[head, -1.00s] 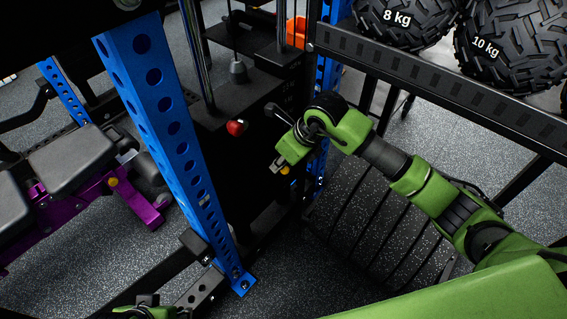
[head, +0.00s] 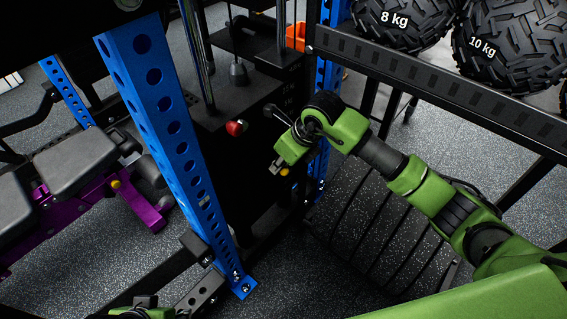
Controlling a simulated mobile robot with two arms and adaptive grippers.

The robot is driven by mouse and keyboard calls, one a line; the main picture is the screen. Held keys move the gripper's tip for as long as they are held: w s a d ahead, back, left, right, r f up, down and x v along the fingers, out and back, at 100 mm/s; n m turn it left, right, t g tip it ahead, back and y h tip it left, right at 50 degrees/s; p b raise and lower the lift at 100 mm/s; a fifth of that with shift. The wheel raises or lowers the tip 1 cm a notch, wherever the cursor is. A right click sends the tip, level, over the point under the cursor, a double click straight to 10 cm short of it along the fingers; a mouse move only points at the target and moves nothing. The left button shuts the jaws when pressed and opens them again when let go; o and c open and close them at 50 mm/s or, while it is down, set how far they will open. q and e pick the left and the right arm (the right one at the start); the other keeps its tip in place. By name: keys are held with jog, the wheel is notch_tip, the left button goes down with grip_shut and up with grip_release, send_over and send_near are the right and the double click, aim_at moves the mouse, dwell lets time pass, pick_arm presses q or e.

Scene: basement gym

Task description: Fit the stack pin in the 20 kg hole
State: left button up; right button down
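A red knob (head: 236,127), possibly the head of the stack pin, shows at the dark weight stack (head: 222,160) behind the blue upright. The stack's holes and the 20 kg mark cannot be made out. Small pale markings on its top right are too small to read. My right gripper (head: 279,168) hangs to the right of the red knob, apart from it, in front of the dark machine. Its fingers are small and dark, so their opening is unclear. My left gripper (head: 142,308) shows only partly at the bottom edge.
A blue perforated upright (head: 170,130) stands left of the red knob; another blue post (head: 322,150) stands behind my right wrist. Ribbed dark weights (head: 370,225) lie below my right arm. Tyre-like balls (head: 510,45) rest on a rack at upper right. A purple-framed bench (head: 75,165) is left.

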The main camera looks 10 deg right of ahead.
jog(key=shift+w+a+r, duration=0.2)
jog(key=shift+w+r, duration=0.3)
jog(key=shift+r, duration=0.1)
jog(key=c, duration=1.9)
grip_release()
jog(key=shift+s+d+r, duration=0.15)
jog(key=shift+r, duration=0.55)
pick_arm(q)
jog(key=shift+w+a+f, duration=0.25)
jog(key=shift+f, duration=0.05)
pick_arm(e)
jog(key=s+r, duration=0.1)
jog(key=s+d+r, duration=0.1)
jog(key=r, duration=0.1)
jog(key=s+d+r, duration=0.1)
jog(key=shift+s+d+r, duration=0.1)
jog(key=shift+s+r, duration=0.05)
jog(key=shift+r, duration=0.25)
jog(key=shift+f, duration=0.1)
